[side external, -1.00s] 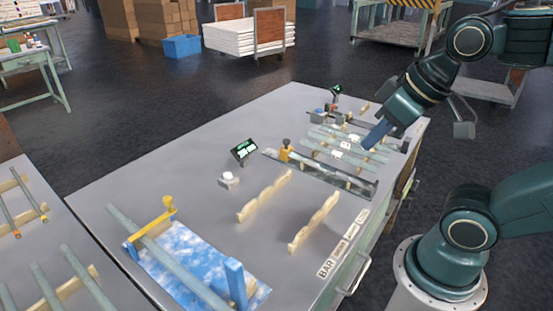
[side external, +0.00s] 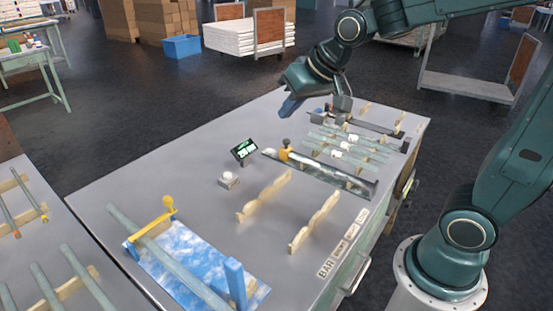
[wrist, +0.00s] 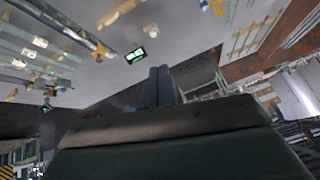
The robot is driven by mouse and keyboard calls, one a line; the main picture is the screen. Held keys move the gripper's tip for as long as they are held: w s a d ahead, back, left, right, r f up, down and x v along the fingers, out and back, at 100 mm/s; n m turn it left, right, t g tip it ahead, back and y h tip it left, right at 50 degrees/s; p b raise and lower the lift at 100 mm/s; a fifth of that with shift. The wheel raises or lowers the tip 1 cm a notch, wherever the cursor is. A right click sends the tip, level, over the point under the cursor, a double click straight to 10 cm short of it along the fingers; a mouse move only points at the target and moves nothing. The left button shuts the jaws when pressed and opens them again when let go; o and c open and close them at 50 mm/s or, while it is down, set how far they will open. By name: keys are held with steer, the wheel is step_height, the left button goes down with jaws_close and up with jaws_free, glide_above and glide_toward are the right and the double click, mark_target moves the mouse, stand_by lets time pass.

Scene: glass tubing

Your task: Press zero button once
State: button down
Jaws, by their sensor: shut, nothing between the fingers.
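The button (wrist: 151,30) and display (wrist: 135,55) also show in the wrist view. My gripper (side external: 288,110) is shut and empty, with its blue-grey fingers pointing down above the back edge of the bench. It is behind and to the right of the button, well apart from it. The closed fingers (wrist: 160,84) show in the wrist view.
A measuring rail with a yellow stop (side external: 285,154) lies right of the display. Glass tubes (side external: 350,140) rest on wooden racks beyond it. Notched wooden supports (side external: 265,196) stand right of the button. A blue cloud-patterned fixture (side external: 200,262) holds a tube at the front.

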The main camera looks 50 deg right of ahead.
steer(key=w+d+f+m+t, duration=0.15)
steer(key=w+f, duration=0.45)
steer(key=w, duration=0.7)
steer(key=m, duration=0.4)
glide_above(230, 176)
step_height(230, 176, down, 12)
steer(key=shift+r+t+y, duration=0.15)
steer(key=shift+t+y, duration=0.15)
steer(key=shift+t, duration=0.05)
steer(key=shift+n, duration=0.25)
steer(key=shift+f, duration=4.4)
steer(key=shift+f, duration=0.1)
steer(key=shift+f, duration=0.3)
